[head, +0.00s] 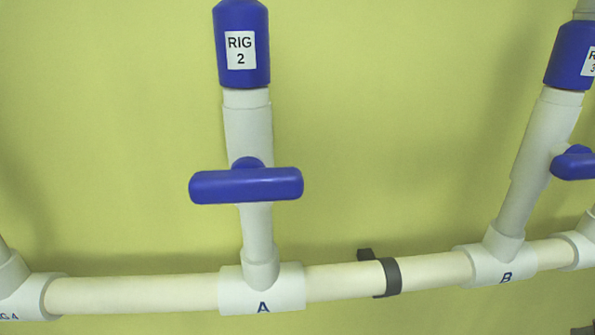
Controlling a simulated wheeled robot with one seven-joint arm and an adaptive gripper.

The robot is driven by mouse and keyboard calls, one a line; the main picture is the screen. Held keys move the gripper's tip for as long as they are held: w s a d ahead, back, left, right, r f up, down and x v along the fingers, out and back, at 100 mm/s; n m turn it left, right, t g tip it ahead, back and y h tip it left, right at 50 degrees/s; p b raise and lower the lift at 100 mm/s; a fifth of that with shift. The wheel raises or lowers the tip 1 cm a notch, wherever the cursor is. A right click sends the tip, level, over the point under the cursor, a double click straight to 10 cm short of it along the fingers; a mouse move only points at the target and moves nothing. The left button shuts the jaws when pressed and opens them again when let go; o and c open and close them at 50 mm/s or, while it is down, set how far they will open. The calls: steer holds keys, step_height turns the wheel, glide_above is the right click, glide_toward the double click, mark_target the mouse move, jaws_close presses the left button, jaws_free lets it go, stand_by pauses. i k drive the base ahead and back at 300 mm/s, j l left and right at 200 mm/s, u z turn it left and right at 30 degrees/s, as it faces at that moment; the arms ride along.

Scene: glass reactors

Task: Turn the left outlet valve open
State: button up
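A blue valve handle (246,186) sits on the white vertical pipe (257,232) that rises from the tee marked A. The handle lies crosswise to its pipe, nearly level. A second blue valve handle (574,163) shows on the right pipe (535,165) above the tee marked B; the picture's right edge cuts it off. My gripper is not in view.
A blue fitting labelled RIG 2 (242,45) tops the left pipe, and another blue fitting (568,55) tops the right one. A white horizontal pipe (135,294) runs along the bottom, with a dark clamp (391,277). The yellow-green wall (400,130) is behind.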

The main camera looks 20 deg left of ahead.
mark_target(248, 180)
steer(key=u, duration=1.4)
